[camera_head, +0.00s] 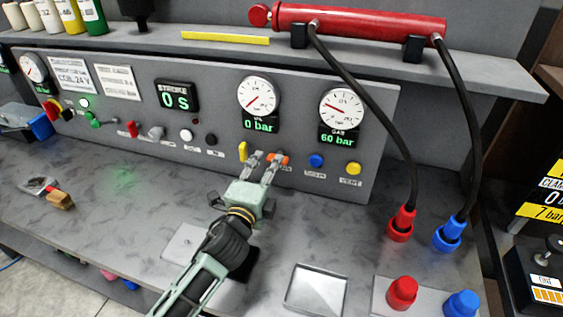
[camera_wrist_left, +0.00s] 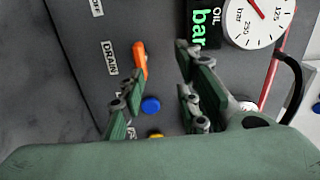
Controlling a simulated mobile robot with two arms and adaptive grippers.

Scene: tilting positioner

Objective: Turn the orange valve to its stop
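The orange valve (camera_head: 284,159) is a small lever on the grey panel, below the gauges. It also shows in the left wrist view (camera_wrist_left: 140,58), beside the DRAIN label. My left gripper (camera_head: 264,158) is open in front of the panel, with its fingers pointing at it. In the left wrist view the gripper's fingers (camera_wrist_left: 158,62) are spread apart. The orange lever lies by the tip of the left-hand finger, which partly covers it. I cannot tell whether they touch. My right gripper is not in view.
A yellow lever (camera_head: 243,151) is just left of the gripper. A blue button (camera_head: 316,160) and a yellow button (camera_head: 353,168) are to the right. The oil gauge (camera_head: 258,96) reads 0 bar; the gas gauge (camera_head: 341,107) reads 60 bar. Black hoses (camera_head: 385,120) hang at the right.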

